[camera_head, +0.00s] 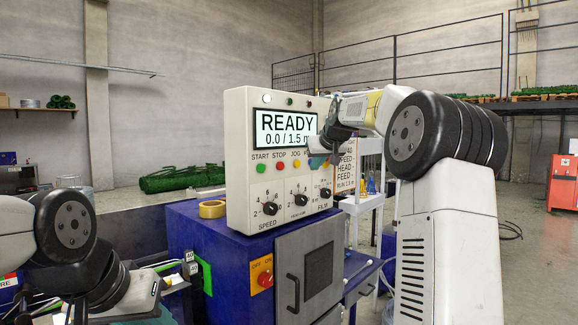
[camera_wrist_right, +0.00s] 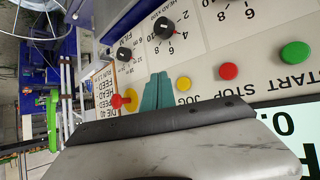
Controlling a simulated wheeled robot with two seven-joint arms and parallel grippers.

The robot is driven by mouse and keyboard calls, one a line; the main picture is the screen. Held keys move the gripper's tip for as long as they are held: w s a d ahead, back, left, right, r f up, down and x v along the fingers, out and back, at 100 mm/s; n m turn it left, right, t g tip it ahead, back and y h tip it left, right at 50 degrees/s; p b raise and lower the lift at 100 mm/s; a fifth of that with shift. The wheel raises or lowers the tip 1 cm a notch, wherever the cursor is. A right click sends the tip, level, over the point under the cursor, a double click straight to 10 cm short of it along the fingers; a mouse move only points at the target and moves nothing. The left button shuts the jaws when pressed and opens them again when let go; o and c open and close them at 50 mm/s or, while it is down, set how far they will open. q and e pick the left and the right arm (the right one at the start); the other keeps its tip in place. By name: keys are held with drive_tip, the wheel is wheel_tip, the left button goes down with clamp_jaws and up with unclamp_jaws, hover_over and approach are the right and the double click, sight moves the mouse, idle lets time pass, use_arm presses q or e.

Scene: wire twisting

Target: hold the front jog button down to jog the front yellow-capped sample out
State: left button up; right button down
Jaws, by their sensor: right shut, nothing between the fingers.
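The control panel (camera_head: 240,160) shows READY and 0.0 / 1.5 m on its screen. The yellow JOG button (camera_head: 297,164) sits right of the red STOP button (camera_head: 281,166); it also shows in the right wrist view (camera_wrist_right: 183,83). My right gripper (camera_head: 318,163) is at the panel face, just right of the JOG button. Its teal fingers (camera_wrist_right: 159,91) are shut and empty beside that button; I cannot tell whether they touch it. My left gripper (camera_head: 150,317) is low at the left, partly cut off, its opening unclear. I cannot make out a yellow-capped sample.
The green START button (camera_head: 261,167) and black dials (camera_head: 270,208) are on the panel. A red button on a yellow base (camera_wrist_right: 120,101) lies on the fingers' other side. A roll of tape (camera_head: 212,209) lies on the blue cabinet (camera_head: 228,262), with a red switch (camera_head: 265,279) below.

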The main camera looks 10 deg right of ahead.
sight(297, 164)
drive_tip(key=shift+w+a, duration=1.15)
drive_tip(key=shift+w, duration=0.3)
drive_tip(key=shift+w, duration=0.1)
idle(0.9)
drive_tip(key=shift+w+a, duration=0.2)
drive_tip(key=shift+a, duration=0.05)
drive_tip(key=shift+w+a, duration=0.3)
drive_tip(key=shift+w, duration=0.05)
idle(4.9)
